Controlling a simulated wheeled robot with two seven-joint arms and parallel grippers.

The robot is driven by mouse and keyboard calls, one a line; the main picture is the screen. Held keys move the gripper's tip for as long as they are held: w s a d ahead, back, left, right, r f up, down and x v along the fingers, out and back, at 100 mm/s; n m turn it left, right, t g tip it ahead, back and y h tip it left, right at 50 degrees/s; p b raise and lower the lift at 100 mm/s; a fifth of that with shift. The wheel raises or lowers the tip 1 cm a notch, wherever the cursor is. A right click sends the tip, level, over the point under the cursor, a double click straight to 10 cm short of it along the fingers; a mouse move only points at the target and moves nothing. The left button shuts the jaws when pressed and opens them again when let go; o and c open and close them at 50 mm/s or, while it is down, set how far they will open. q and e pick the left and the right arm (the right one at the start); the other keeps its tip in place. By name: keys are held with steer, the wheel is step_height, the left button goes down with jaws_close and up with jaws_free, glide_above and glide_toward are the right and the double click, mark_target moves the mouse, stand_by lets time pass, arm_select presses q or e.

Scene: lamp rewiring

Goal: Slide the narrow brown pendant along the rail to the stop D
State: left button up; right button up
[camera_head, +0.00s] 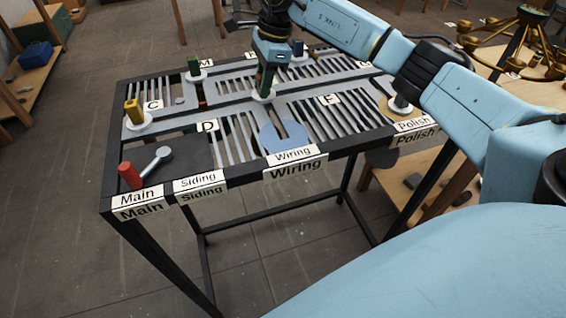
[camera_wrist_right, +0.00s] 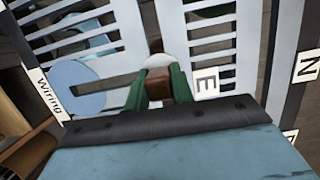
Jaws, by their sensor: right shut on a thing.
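My right gripper (camera_head: 264,88) points down over the middle of the slotted grey rail plate (camera_head: 222,99). In the right wrist view its green fingers (camera_wrist_right: 158,90) are shut on the narrow brown pendant (camera_wrist_right: 157,84). A white disc (camera_wrist_right: 155,63) shows at the pendant's foot, and it also shows under the fingers in the head view (camera_head: 263,97). The fingers mostly hide the pendant in the head view. The label D (camera_head: 207,126) is on the plate to the left of and nearer than the gripper. My left gripper is not in view.
A red cylinder (camera_head: 129,175) and a grey-handled piece (camera_head: 157,160) are at the front left. A blue disc (camera_head: 283,137) lies near the Wiring label (camera_head: 293,155).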

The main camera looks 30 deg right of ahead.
steer(key=shift+f, duration=0.2)
steer(key=w+a, duration=0.3)
steer(key=a, duration=1)
steer(key=shift+a, duration=0.3)
steer(key=o, duration=1)
steer(key=shift+w+f, duration=0.1)
